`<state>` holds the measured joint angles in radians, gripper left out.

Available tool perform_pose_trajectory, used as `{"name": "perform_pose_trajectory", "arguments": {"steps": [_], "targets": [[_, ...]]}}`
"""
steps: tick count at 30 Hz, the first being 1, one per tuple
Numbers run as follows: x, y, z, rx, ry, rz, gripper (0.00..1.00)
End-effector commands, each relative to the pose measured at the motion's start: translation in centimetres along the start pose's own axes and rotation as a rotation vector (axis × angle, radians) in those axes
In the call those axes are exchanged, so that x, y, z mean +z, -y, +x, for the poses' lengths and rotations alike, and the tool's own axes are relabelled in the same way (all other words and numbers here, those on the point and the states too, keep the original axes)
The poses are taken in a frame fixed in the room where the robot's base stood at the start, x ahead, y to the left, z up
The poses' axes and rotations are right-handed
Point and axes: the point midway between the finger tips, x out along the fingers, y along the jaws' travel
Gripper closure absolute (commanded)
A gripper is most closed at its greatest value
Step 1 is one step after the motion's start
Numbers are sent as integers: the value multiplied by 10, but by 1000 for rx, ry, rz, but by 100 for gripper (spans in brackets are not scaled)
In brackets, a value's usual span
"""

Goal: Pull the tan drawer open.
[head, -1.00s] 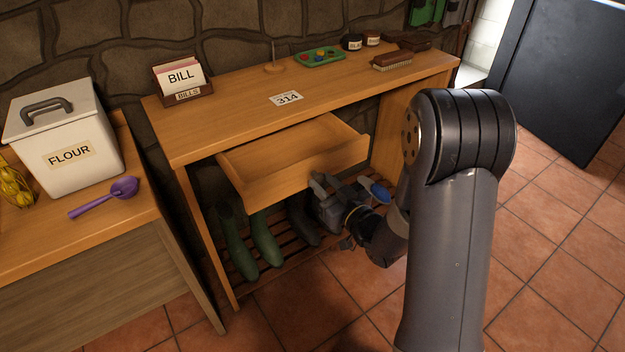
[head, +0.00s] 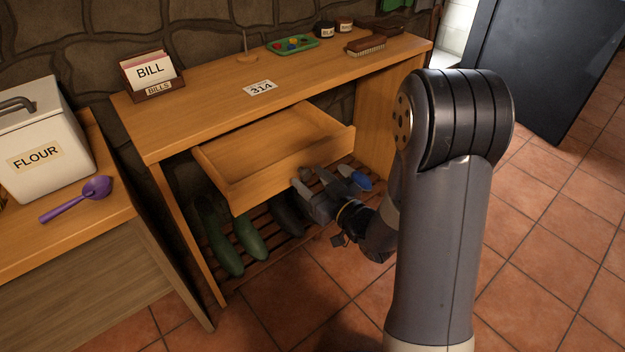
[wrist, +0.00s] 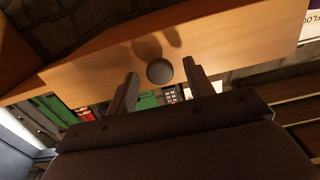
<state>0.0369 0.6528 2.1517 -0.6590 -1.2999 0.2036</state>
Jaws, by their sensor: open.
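The tan drawer (head: 275,170) sits under the top of the wooden table (head: 185,125) in the head view. It stands well out from the table and its empty inside shows. Its round grey knob (wrist: 159,72) is on the front panel, seen in the wrist view between my spread fingers. My gripper (head: 312,181) is open just in front of the drawer front, one finger on each side of the knob. Neither finger seems to touch the knob, with a gap on both sides.
Green boots (head: 250,238) and dark boots stand on a slatted rack below the drawer. A cabinet with a flour tin (head: 45,150) and purple scoop (head: 75,200) is at left. A bill holder (head: 152,80) and a green tray (head: 293,44) stand on top. Tiled floor at right is clear.

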Motion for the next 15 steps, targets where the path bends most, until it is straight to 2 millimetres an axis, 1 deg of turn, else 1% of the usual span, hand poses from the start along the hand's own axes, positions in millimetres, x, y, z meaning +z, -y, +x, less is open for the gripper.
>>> {"name": "perform_pose_trajectory", "arguments": {"steps": [5, 8, 11, 15], "targets": [[0, 0, -1, 1, 0, 0, 50], [0, -1, -7, 2, 1, 0, 50], [0, -1, -21, 4, 1, 1, 50], [1, -2, -48, 6, 2, 0, 50]]}}
